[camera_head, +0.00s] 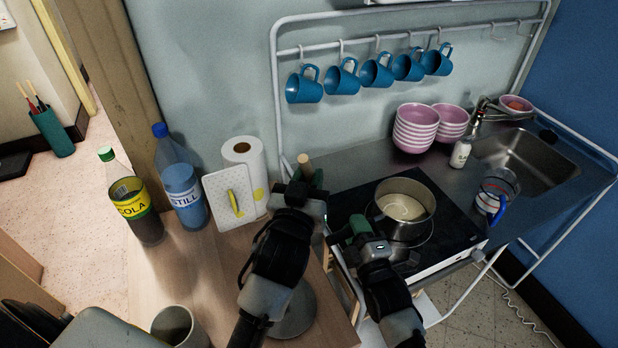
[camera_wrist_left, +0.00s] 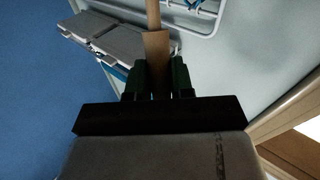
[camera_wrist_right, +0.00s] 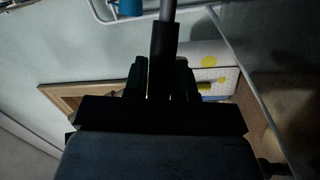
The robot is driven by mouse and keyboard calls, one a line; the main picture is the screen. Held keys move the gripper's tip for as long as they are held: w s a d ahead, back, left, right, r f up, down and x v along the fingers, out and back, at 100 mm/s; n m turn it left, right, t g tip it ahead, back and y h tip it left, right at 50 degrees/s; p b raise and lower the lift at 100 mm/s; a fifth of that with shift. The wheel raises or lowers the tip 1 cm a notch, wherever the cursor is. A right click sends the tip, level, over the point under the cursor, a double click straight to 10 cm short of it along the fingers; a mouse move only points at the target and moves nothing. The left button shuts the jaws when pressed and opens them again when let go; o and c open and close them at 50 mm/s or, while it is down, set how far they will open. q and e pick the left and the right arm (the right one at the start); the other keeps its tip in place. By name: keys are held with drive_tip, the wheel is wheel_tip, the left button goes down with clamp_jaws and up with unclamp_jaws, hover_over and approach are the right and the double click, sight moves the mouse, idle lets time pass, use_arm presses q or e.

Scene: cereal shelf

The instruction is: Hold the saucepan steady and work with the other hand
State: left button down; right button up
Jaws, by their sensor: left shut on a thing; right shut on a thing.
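The metal saucepan (camera_head: 418,222) stands upright on the black hob (camera_head: 350,205), with pale creamy contents (camera_head: 400,207) inside. My right gripper (camera_head: 358,233) is left of the pan, shut on its handle. The right wrist view shows the dark handle (camera_wrist_right: 164,45) with a metal rod beyond it, between the fingers. My left gripper (camera_head: 308,182) is up and left of the pan, shut on a wooden-handled utensil. Its light wooden handle (camera_wrist_left: 155,48) runs between the fingers in the left wrist view, and its end (camera_head: 304,163) shows above the gripper. The utensil's far end is hidden.
A cola bottle (camera_head: 145,225), a water bottle (camera_head: 182,190), a white board (camera_head: 225,200) and a paper roll (camera_head: 243,155) stand left. Blue mugs (camera_head: 342,79) hang above. Pink bowls (camera_head: 415,130), a glass jug (camera_head: 492,192) and the sink (camera_head: 530,155) are right.

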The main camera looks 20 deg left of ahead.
use_arm(q)
drive_tip(key=w+a+n+g+y, duration=0.1)
drive_tip(key=w+a+y, duration=0.1)
drive_tip(key=w, duration=0.8)
drive_tip(key=w+a+n+g+y, duration=0.1)
drive_tip(key=w+y, duration=0.1)
drive_tip(key=w, duration=0.7)
drive_tip(key=s+d+r+m+h, duration=0.1)
drive_tip(key=s+d+r, duration=0.1)
drive_tip(key=d, duration=0.6)
drive_tip(key=s+d+r+m+h, duration=0.1)
drive_tip(key=s+d+r, duration=0.15)
drive_tip(key=d, duration=0.65)
drive_tip(key=s+d+r+m+h, duration=0.1)
drive_tip(key=s+d+r, duration=0.15)
drive_tip(key=d, duration=0.55)
wheel_tip(320, 180, down, 11)
drive_tip(key=w+a, duration=0.1)
drive_tip(key=w, duration=0.1)
drive_tip(key=shift+a+g, duration=0.15)
drive_tip(key=shift+g, duration=0.15)
drive_tip(key=shift+w+f, duration=0.1)
drive_tip(key=shift+f, duration=0.05)
